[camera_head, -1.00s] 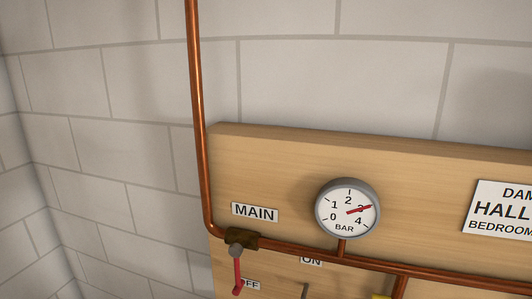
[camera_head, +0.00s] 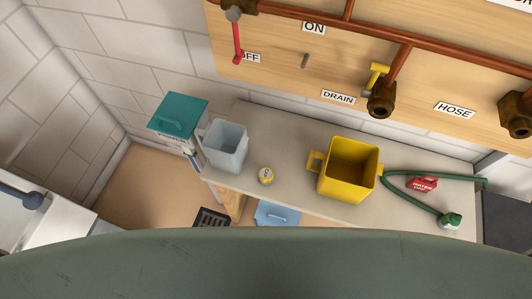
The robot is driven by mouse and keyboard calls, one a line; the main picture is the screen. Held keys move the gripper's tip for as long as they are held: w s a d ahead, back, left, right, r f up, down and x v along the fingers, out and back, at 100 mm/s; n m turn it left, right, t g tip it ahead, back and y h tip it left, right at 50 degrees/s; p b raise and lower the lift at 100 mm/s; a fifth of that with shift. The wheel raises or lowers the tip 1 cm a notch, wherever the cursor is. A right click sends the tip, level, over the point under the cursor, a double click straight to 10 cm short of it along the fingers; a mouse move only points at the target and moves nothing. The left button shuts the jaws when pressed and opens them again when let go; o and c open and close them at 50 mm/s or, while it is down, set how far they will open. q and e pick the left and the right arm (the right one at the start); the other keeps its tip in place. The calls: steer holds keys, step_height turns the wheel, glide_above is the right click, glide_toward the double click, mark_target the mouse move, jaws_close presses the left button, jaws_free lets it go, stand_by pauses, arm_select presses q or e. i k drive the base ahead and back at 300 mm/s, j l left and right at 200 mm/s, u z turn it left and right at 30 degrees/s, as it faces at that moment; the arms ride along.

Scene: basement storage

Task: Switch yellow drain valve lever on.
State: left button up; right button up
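The yellow drain valve lever (camera_head: 378,73) is on a brass valve (camera_head: 381,102) at the lower end of a short copper branch pipe, on the wooden board. The DRAIN label (camera_head: 338,97) is just left of it. The lever is small in view, with its yellow bar above the brass body; I cannot tell its on or off position. Neither of my grippers shows in the head view.
A red lever (camera_head: 237,43) hangs beside the OFF label.

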mark_target(378, 68)
steer(key=k+l, duration=0.15)
steer(key=l, duration=0.2)
steer(key=k+l, duration=0.15)
steer(key=l, duration=0.2)
steer(key=k+l, duration=0.15)
steer(key=l, duration=0.25)
